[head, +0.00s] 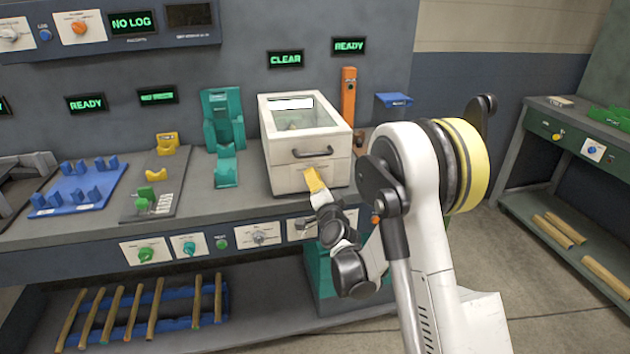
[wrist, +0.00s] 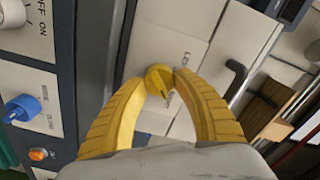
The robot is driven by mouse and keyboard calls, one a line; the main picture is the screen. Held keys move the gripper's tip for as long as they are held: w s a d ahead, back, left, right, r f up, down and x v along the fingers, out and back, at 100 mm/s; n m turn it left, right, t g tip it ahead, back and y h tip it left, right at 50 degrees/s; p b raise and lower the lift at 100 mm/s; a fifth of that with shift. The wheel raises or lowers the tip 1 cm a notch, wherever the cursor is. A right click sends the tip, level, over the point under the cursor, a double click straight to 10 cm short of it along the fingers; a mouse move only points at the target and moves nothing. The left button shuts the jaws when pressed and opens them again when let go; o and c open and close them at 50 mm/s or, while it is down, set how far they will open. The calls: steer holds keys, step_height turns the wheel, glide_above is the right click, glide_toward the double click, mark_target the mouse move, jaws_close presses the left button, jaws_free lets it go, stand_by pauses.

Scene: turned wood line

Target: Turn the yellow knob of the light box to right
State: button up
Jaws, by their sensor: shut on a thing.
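The light box (head: 282,177) is a cream box with a glazed lid and a dark handle, standing on the workbench. In the wrist view its front face (wrist: 176,45) fills the middle. The yellow knob (wrist: 159,80) is round with a dark pointer line, and part of a printed label shows beside it. My gripper (wrist: 160,84) has yellow fingers, one on each side of the knob, shut on it. In the head view my gripper (head: 313,180) is at the lower front of the box and hides the knob.
The box's dark handle (wrist: 236,76) is close to my right finger in the wrist view. An orange post (head: 348,97) and a blue bin (head: 392,104) stand right of the box. A green fixture (head: 224,135) stands left. The bench front carries several knobs.

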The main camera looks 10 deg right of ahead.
stand_by(0.6)
steer(key=o, duration=1.2)
